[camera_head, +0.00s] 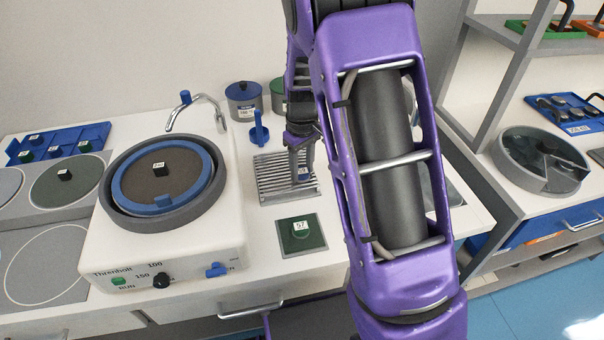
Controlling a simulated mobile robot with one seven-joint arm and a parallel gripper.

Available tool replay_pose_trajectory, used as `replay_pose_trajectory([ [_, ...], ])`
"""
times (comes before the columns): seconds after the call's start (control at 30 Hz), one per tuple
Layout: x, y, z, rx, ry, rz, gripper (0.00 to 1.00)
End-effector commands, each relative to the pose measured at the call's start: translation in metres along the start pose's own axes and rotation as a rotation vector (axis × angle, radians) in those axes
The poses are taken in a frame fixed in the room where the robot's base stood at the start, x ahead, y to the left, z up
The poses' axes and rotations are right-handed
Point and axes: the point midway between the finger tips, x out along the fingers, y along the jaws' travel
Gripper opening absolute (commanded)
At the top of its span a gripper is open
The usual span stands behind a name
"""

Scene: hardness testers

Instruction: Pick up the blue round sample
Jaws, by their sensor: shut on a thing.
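My gripper (298,158) points down over the grey slatted drain rack (270,188), right of the white machine. It is shut on a small blue sample with a pale label (303,173), which shows at the fingertips. The sample is small and partly covered by the fingers, so its round shape and any gap to the rack cannot be told. My purple arm hides much of the counter to the right.
A polishing machine (190,245) with a round bowl and a curved tap stands to the left. A green sample labelled 57 (301,232) lies on a dark square pad in front. A blue upright holder (259,128) and lidded pots (243,100) stand behind. Shelves are at right.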

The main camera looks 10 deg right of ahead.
Motion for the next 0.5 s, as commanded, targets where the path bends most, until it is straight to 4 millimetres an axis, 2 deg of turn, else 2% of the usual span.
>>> replay_pose_trajectory([
  [0.3,-0.003,0.000,0.000,0.000,0.001,0.000,0.00],
  [0.37,-0.009,0.000,-0.001,0.000,0.002,0.000,0.00],
  [0.5,-0.033,0.000,-0.001,0.001,0.005,0.001,0.00],
])
